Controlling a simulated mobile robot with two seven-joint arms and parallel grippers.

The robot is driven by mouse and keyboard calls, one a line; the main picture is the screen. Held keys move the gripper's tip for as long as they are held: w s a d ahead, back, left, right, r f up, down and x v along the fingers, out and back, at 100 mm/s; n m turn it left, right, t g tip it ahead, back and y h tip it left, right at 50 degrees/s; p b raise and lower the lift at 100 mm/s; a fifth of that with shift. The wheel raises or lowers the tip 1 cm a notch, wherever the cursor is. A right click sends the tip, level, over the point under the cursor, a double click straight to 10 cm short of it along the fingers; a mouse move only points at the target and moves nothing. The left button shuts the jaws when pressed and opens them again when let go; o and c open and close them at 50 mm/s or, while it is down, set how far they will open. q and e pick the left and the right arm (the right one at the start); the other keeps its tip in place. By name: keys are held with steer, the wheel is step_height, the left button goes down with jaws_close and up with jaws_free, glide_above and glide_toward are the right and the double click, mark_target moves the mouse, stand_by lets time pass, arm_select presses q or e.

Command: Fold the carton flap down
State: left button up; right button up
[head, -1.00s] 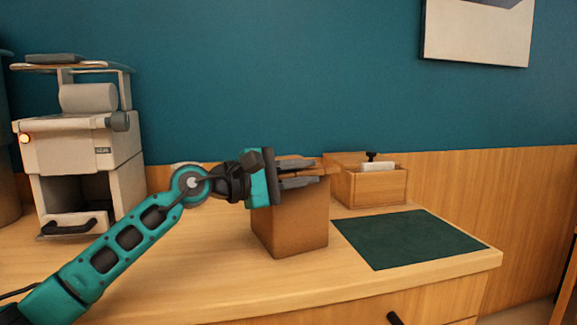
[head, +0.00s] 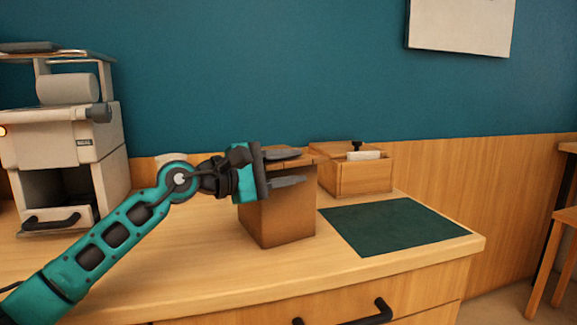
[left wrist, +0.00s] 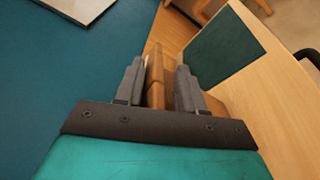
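The brown carton (head: 280,218) stands upright on the counter in the middle of the head view. Its flap (head: 305,158) shows at the top, partly hidden by my left gripper; I cannot tell its exact angle. My left gripper (head: 294,168) is at the carton's top, coming in from the left, with its two fingers spread one above the other. In the left wrist view, brown carton board (left wrist: 156,78) lies between the spread fingers, with a gap beside it. The gripper is open. My right gripper is not in view.
A wooden box (head: 362,178) with a white item and black knob stands behind the carton. A dark green mat (head: 395,226) lies clear to the right, near the counter edge. A white machine (head: 62,150) stands at the left.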

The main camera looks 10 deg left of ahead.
arm_select(q)
steer(key=shift+r, duration=0.15)
steer(key=v, duration=1.3)
steer(key=shift+b, duration=0.3)
steer(key=shift+d, duration=0.1)
